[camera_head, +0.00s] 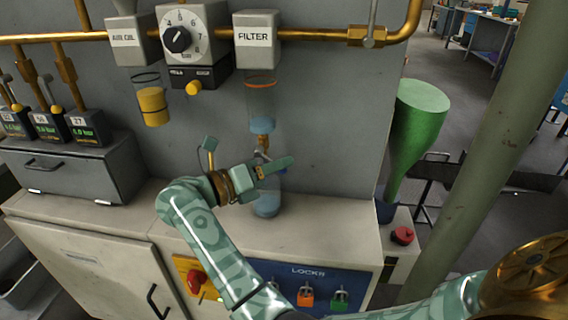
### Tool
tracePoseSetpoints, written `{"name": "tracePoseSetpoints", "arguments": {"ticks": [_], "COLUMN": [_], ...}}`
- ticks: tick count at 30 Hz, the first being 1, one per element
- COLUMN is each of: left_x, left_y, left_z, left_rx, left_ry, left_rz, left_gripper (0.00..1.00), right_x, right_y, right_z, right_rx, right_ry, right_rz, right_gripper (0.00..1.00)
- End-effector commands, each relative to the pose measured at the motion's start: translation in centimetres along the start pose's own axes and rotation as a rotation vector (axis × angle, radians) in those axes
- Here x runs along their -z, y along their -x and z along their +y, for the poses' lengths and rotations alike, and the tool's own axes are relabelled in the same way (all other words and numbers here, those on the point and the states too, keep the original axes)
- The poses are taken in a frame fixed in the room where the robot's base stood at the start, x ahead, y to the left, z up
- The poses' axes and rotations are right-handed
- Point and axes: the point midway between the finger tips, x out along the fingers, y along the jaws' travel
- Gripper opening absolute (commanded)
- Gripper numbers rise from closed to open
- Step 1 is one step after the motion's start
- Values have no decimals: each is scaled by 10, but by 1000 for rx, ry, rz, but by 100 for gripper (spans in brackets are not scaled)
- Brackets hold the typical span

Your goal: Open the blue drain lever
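The grey FILTER unit (257,40) hangs from the brass pipe, with a clear bowl (261,97) holding blue liquid below it. A brass drain fitting (263,143) sits under the bowl. I cannot make out a blue lever; my gripper covers the area just below the fitting. A clear container (267,205) with blue liquid stands on the ledge underneath.
A grey dial unit (190,32) and an oil bowl (152,105) are left of the filter. A green funnel (417,115) and red knob (402,235) are at the right. A lock panel (322,280) is below. The ledge right of the container is clear.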

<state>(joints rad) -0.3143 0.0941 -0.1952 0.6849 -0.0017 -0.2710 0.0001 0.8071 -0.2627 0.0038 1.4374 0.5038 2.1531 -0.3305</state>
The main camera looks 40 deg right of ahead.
Motion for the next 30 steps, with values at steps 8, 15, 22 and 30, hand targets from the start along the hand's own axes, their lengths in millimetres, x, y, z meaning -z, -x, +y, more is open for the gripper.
{"name": "tracePoseSetpoints", "arguments": {"ticks": [8, 15, 22, 30], "left_x": [-1, -2, -2, -1], "left_y": [-2, -2, -2, -2], "left_z": [-4, -4, -3, -3], "left_rx": [5, 5, 4, 4], "left_ry": [-8, -8, -7, -7], "left_rz": [-9, -9, -8, -7], "left_gripper": [30, 30, 30, 30], "right_x": [0, 0, 0, 1], "right_y": [-22, -22, -22, -20], "right_z": [0, 0, 0, 2], "right_rx": [1, 0, 0, -23], "right_ry": [1, 1, 1, -27], "right_rz": [-1, 0, 0, 24], "right_gripper": [30, 27, 0, 0]}}
